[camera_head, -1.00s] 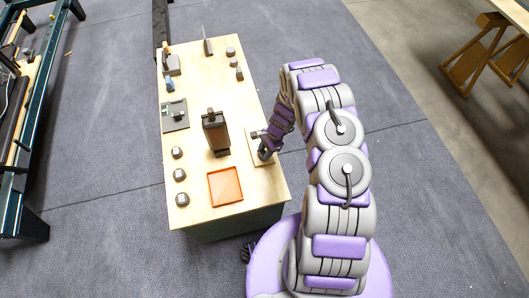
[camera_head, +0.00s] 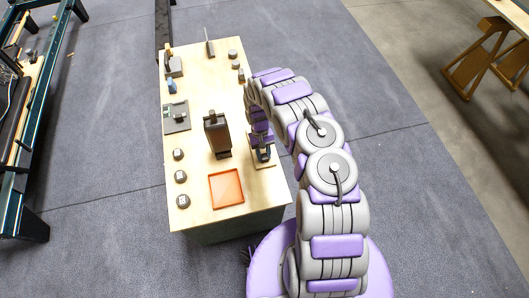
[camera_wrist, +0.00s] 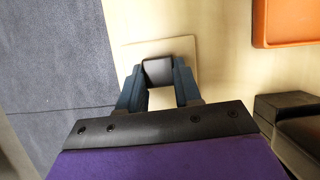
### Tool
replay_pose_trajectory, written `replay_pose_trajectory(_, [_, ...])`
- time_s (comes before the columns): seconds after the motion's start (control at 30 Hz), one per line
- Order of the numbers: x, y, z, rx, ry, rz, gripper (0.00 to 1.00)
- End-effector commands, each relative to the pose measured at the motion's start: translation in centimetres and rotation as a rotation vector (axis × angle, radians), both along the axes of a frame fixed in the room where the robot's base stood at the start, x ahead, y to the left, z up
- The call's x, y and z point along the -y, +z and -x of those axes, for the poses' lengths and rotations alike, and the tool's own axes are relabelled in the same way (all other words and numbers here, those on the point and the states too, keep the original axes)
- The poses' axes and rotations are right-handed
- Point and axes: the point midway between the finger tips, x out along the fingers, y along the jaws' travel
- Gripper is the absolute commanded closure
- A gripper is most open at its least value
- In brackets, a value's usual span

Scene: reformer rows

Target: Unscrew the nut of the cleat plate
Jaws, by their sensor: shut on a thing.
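My gripper (camera_wrist: 158,80) is shut on a dark piece that looks like the nut (camera_wrist: 158,70); a finger lies on each side of it. A pale square plate (camera_wrist: 187,48), apparently the cleat plate, lies flat around and below the nut. In the head view, my gripper (camera_head: 263,153) is at the right edge of the bench, over the same plate (camera_head: 264,166). The arm and fingers hide most of the nut there, and I cannot see its thread.
The wooden bench (camera_head: 195,210) holds an orange tray (camera_head: 226,187) and a tall dark block (camera_head: 216,138) left of my gripper. Several small pieces stand along the left edge. A grey plate with a fitting (camera_head: 175,117) lies further back.

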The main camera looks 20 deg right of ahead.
Motion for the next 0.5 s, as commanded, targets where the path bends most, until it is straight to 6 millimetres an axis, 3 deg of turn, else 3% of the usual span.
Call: replay_pose_trajectory(0.5, [0.09,0.54,0.10,0.000,-0.010,0.001,1.00])
